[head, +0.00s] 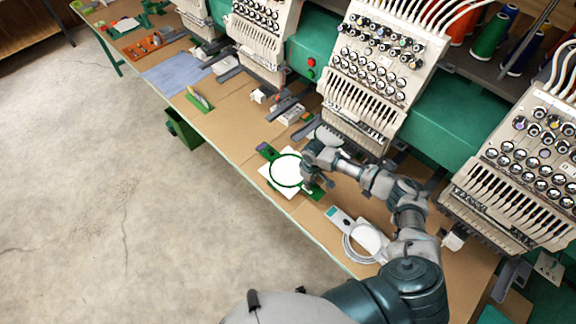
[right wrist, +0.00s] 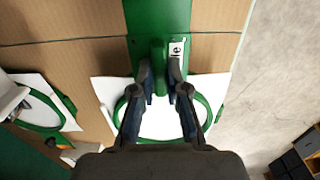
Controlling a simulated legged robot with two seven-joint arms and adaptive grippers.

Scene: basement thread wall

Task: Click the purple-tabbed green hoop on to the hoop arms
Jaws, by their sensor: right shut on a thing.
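The green hoop (head: 274,181), with white cloth (head: 286,168) in its ring, is over the brown table in front of a machine head. A green bar with a purple patch (head: 263,147) shows at its far-left end. My right gripper (head: 314,176) is at the hoop's right side. In the right wrist view its fingers (right wrist: 164,92) are closed on a green piece (right wrist: 158,58) at the hoop ring (right wrist: 203,108). I cannot tell whether the hoop touches the table. The hoop arms are not clearly visible near my gripper. My left gripper is out of view.
A grey hoop with a teal tab (head: 348,248) lies to the right, near the table's front edge. Another green hoop with white cloth (right wrist: 40,112) shows at left in the right wrist view. Embroidery heads (head: 385,60) line the back. Open floor (head: 110,200) lies in front.

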